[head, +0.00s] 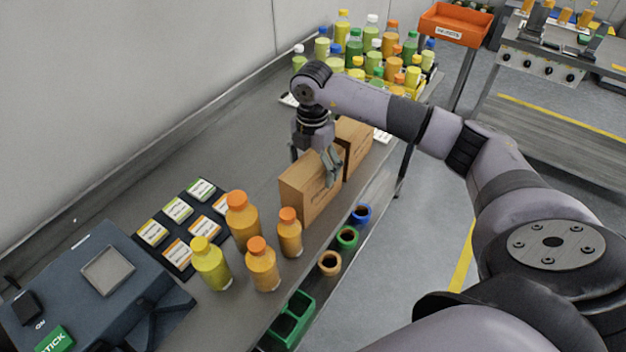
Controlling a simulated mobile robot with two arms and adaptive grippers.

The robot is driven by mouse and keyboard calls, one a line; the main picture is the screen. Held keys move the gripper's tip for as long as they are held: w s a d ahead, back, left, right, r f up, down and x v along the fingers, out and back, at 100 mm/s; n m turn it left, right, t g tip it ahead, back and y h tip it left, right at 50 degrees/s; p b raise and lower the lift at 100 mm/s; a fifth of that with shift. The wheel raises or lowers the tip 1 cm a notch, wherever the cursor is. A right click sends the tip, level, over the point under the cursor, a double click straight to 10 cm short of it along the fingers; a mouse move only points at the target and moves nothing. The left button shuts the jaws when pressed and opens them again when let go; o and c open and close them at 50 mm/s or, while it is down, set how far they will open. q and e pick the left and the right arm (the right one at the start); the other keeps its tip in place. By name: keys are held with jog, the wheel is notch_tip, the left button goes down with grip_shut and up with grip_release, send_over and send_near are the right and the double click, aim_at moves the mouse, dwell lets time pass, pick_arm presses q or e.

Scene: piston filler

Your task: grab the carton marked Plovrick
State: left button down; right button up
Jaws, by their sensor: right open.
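Two brown cardboard cartons stand upright on the grey bench. I cannot tell which one is marked Plovrick. My right gripper (315,168) is open and points down at the far end of the nearer carton, with one finger showing in front of it and the other toward the wall side. I cannot tell whether it touches the carton. My left gripper is out of view.
Several orange and yellow bottles (262,266) stand nearer on the bench, beside label cards (178,209) and a dark machine (95,285). More bottles (371,50) crowd the far end. An orange bin (455,22) stands beyond.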

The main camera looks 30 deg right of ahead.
notch_tip(320, 180, down, 2)
jog(key=shift+d+f+p, duration=0.15)
jog(key=shift+p, duration=0.15)
jog(key=shift+f, duration=0.4)
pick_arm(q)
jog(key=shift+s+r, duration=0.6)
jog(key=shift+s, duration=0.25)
pick_arm(e)
jog(key=shift+c, duration=0.2)
grip_shut()
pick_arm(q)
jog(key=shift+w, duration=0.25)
pick_arm(e)
jog(key=shift+w+r, duration=0.15)
